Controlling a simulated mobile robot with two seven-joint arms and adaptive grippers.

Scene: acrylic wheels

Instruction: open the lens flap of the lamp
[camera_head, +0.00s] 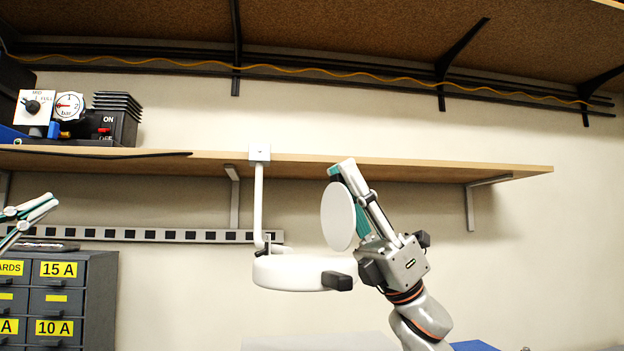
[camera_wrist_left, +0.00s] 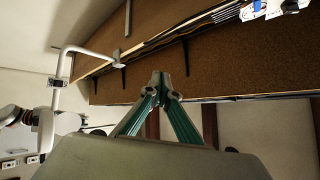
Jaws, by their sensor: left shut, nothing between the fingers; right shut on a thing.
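The white lamp head (camera_head: 290,273) hangs from a white arm (camera_head: 258,205) clamped to the shelf edge. A dark block (camera_head: 337,281) sits on its right side. The round white lens flap (camera_head: 338,217) stands nearly upright above the head's right end. My right gripper (camera_head: 345,172) is at the flap's upper right, shut on it; the flap partly hides the contact. My left gripper (camera_head: 50,199) is at the left edge, far from the lamp, shut and empty. Its fingertips meet in the left wrist view (camera_wrist_left: 160,78), where the lamp arm (camera_wrist_left: 82,49) shows at the left.
A wooden shelf (camera_head: 400,171) crosses behind the lamp, bearing a gauge and control box (camera_head: 110,122) at the left. A labelled drawer cabinet (camera_head: 88,300) stands below my left gripper. An upper shelf (camera_head: 340,35) overhangs. The wall right of my right arm is clear.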

